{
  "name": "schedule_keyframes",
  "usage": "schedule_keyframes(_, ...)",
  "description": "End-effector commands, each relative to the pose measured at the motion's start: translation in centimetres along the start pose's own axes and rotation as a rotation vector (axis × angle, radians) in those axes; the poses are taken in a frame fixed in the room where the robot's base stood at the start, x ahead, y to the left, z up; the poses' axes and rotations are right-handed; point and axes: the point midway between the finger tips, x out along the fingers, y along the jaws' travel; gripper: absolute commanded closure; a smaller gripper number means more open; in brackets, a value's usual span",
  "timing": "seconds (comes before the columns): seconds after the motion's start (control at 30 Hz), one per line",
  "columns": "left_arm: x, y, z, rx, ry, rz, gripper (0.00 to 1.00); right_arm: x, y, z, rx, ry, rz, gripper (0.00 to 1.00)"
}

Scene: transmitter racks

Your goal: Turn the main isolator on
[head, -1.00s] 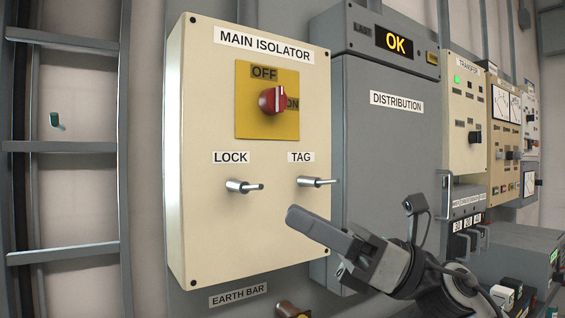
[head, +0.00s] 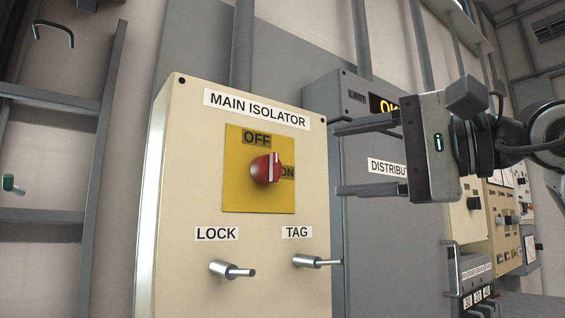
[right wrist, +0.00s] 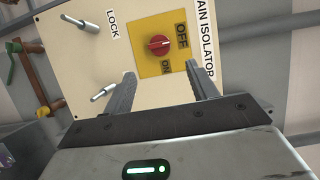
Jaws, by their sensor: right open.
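The main isolator box (head: 190,200) is a cream panel with a yellow plate (head: 240,198) marked OFF at the top and ON at the right. The red rotary knob (head: 264,169) sits on the plate; its white line looks upright, toward OFF. The knob also shows in the right wrist view (right wrist: 159,44), beyond the fingertips. My right gripper (head: 337,160) is open and empty, to the right of the knob, its two fingers one above the other and pointing left. In the right wrist view the gripper (right wrist: 160,69) faces the panel, apart from the knob. My left gripper is out of view.
Metal pegs stick out under LOCK (head: 232,269) and TAG (head: 317,261). The grey distribution cabinet (head: 375,225) stands to the right, partly behind my gripper. A metal ladder (head: 95,130) stands at the left. The space in front of the knob is clear.

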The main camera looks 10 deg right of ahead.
Motion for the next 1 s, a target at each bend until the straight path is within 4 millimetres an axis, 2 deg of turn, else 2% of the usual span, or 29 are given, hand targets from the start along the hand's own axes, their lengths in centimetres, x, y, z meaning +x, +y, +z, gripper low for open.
schedule_keyframes(0.1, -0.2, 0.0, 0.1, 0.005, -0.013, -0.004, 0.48, 2.8, -0.2, 0.1, 0.001, -0.006, 0.002, 0.42)
schedule_keyframes(0.3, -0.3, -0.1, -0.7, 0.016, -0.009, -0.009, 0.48, 6.9, -0.2, 0.1, 0.003, -0.006, 0.002, 0.42)
schedule_keyframes(0.5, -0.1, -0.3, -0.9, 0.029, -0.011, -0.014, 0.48, 9.6, -0.1, 0.1, 0.004, -0.004, 0.0, 0.42)
schedule_keyframes(0.7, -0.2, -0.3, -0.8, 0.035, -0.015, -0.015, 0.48, 10.4, 0.0, 0.0, 0.002, -0.002, 0.0, 0.42)
schedule_keyframes(0.93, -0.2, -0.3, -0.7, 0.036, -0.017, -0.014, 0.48, 10.4, 0.0, 0.1, 0.002, -0.002, 0.0, 0.42)
schedule_keyframes(1.0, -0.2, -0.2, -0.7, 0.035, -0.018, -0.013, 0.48, 10.4, 0.0, 0.0, 0.002, -0.002, 0.0, 0.61)
